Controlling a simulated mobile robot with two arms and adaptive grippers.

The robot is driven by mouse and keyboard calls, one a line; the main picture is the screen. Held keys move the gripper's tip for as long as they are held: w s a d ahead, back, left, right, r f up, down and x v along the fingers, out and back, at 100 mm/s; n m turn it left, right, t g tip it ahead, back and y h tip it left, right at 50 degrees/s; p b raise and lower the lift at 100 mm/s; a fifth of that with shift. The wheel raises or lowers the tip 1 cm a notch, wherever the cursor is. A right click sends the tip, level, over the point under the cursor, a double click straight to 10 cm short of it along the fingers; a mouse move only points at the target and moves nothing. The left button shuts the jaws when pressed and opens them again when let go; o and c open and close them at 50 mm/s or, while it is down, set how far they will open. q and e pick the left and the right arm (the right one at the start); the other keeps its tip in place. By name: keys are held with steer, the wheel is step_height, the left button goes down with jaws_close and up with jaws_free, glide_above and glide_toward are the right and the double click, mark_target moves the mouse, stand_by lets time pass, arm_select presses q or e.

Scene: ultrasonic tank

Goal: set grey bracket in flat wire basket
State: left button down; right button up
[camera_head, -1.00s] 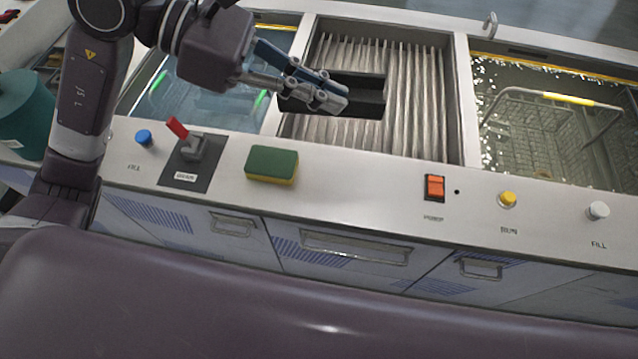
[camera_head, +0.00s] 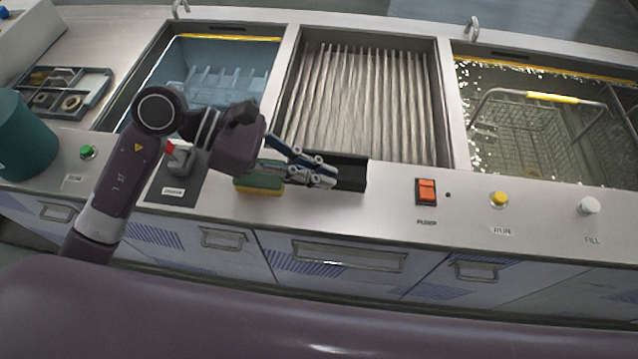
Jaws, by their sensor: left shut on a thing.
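My left gripper (camera_head: 318,175) is shut on a dark, blocky piece (camera_head: 351,173), which may be the grey bracket; its shade is nearly black. The gripper holds it over the steel front ledge, just in front of the ribbed middle bay. The fingers hide the piece's left end. A wire basket (camera_head: 522,152) with a yellow-gripped handle (camera_head: 551,98) sits in the right tank, partly under the liquid. It is well to the right of the gripper, and I see no piece in it. My right gripper is not in view.
A green and yellow sponge (camera_head: 258,184) lies on the ledge below the gripper. A red switch (camera_head: 426,191) and knobs stand to the right. The ribbed bay (camera_head: 365,100) is empty. A blue tank (camera_head: 215,75) and a parts tray (camera_head: 65,92) are at left.

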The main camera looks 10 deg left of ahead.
mark_target(307, 185)
arm_select(q)
steer(key=shift+f, duration=2.35)
steer(key=shift+f, duration=0.2)
steer(key=c, duration=2.1)
jaws_free()
steer(key=shift+r, duration=0.15)
